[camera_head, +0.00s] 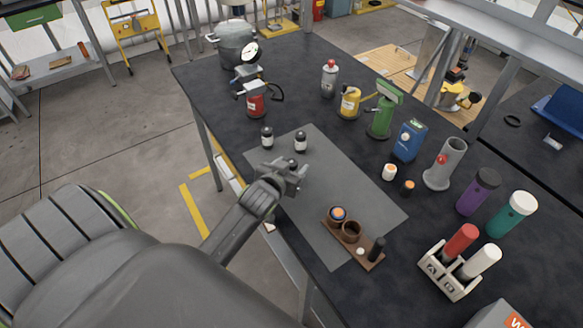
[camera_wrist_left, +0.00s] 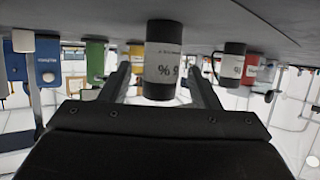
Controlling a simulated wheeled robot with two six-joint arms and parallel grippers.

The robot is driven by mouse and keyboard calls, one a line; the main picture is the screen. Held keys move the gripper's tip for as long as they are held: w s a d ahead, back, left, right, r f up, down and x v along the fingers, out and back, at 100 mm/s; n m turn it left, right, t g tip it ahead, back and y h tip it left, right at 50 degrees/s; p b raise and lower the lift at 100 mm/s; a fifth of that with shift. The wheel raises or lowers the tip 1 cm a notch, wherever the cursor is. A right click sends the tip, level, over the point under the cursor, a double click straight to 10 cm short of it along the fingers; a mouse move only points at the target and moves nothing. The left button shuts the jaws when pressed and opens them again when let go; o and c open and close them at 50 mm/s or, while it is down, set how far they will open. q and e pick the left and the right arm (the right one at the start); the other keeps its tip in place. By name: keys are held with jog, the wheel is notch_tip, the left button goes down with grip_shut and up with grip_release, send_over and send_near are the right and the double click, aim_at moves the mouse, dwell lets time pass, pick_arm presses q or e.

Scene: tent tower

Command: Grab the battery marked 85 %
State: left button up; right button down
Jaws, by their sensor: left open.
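Two small black-and-white batteries stand upright on the grey mat (camera_head: 345,190) in the head view: a left one (camera_head: 267,138) and a right one (camera_head: 300,142). My left gripper (camera_head: 298,172) is open just in front of the right one. The wrist view is upside down. There the nearer battery (camera_wrist_left: 162,65) appears between my open fingers (camera_wrist_left: 158,88), with a gap on both sides. Its white label shows "%" and what looks like a 5; the full number is not readable. The other battery (camera_wrist_left: 232,65) stands farther off, its label also unclear.
A wooden holder (camera_head: 367,262) lies on the mat's near end. Right of the mat stand an orange-topped white bottle (camera_head: 390,172), a grey cylinder (camera_head: 445,165) and a battery rack (camera_head: 436,275). A red gas burner (camera_head: 255,103) stands behind the batteries. The mat's middle is clear.

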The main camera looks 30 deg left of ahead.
pick_arm(q)
jog(key=shift+x, duration=1.1)
jog(key=shift+c, duration=0.4)
jog(key=c, duration=1)
jog(key=shift+c, duration=0.2)
